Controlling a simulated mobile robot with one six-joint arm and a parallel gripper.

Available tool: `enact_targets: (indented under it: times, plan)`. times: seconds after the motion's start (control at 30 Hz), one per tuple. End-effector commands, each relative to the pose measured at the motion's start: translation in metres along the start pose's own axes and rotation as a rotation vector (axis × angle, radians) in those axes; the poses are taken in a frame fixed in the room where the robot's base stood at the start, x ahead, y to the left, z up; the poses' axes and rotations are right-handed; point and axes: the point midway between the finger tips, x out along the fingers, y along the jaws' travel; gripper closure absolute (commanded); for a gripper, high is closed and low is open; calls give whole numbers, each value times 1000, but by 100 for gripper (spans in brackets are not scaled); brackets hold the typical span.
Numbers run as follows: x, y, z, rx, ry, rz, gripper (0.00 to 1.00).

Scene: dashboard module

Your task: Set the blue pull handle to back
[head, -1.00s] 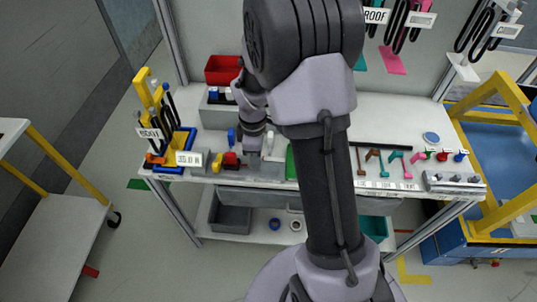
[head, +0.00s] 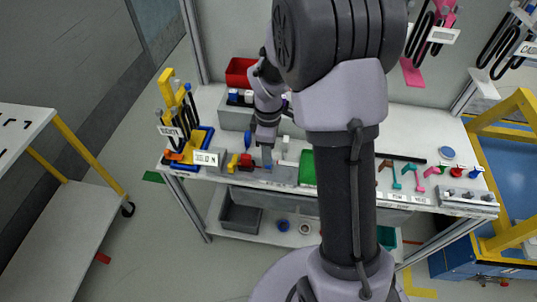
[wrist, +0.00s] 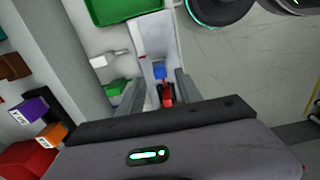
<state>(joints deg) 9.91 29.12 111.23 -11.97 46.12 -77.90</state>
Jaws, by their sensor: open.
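A small blue piece (wrist: 159,70), which looks like the blue pull handle, sits on a light grey strip in the wrist view. A red piece (wrist: 167,96) stands close by it. My gripper (wrist: 160,80) is open, with one finger on each side of these pieces. I cannot tell whether the fingers touch either one. In the head view my gripper (head: 267,156) points down at the front of the bench. A bit of blue (head: 268,167) shows just below it. The handle's exact setting is hard to tell.
A green tray (head: 308,167) lies right of my gripper, and red (head: 246,161) and yellow (head: 233,162) pieces lie left. A blue upright piece (head: 248,140) stands behind them. A yellow-and-blue tool holder (head: 190,140) fills the bench's left end. Coloured handles lie to the right.

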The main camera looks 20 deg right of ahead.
Motion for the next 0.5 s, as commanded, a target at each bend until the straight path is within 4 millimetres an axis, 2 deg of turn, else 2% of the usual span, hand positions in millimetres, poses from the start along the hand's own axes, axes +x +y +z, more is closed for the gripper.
enact_targets:
  times: [0.03, 0.2, 0.33, 0.5]
  plan:
    - [-26, 1, 0, 0, 1, 4, 58]
    - [-81, 1, 0, -1, 1, 4, 58]
    - [-109, 1, 0, 0, 1, 3, 58]
    - [-123, 0, 0, -1, 0, 1, 58]
